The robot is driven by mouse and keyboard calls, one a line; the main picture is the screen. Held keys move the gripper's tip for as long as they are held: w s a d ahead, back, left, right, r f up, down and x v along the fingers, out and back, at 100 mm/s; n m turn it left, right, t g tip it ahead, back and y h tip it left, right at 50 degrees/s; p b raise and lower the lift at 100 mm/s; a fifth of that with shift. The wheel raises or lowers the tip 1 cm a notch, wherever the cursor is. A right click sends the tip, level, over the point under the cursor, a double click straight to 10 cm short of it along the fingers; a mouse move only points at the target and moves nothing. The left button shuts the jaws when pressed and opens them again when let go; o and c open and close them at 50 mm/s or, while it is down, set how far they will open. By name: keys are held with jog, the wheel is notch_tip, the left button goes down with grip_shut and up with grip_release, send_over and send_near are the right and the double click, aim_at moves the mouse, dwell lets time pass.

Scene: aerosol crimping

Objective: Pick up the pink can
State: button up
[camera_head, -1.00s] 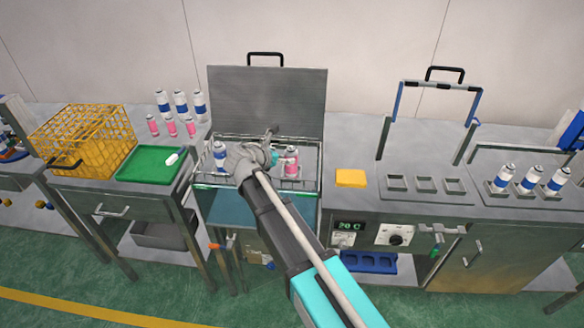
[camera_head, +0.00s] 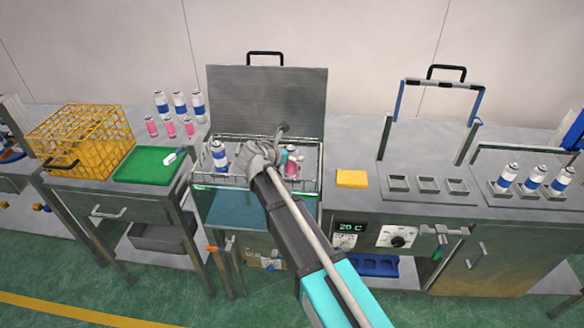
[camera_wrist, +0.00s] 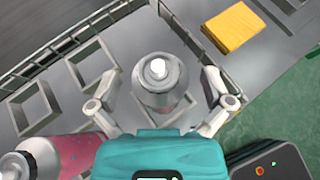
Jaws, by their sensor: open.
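A pink can (camera_head: 291,170) stands in the right part of the wire basket (camera_head: 255,186), partly hidden by my gripper (camera_head: 281,158). In the wrist view, a can (camera_wrist: 161,72) with a silver shoulder and white nozzle stands between the two fingers of my gripper (camera_wrist: 160,92). The fingers are open, one on each side, with gaps showing beside the can. A second can with a pink body (camera_wrist: 80,150) shows at the lower left of the wrist view.
A blue-and-white can (camera_head: 220,157) stands in the basket's left part. A raised grey lid (camera_head: 266,98) is behind the basket. A green tray (camera_head: 145,168) and several more cans (camera_head: 180,104) are on the left.

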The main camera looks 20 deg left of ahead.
grip_shut()
dwell(0.5)
jog(key=shift+r, duration=0.15)
notch_tip(320, 180, up, 2)
jog(key=shift+r+p, duration=0.1)
jog(key=shift+p, duration=1.15)
jog(key=s+d+r+p, duration=0.1)
jog(key=s+r+p, duration=0.9)
jog(key=s, duration=0.4)
jog(key=shift+r, duration=0.25)
jog(key=shift+d, duration=0.1)
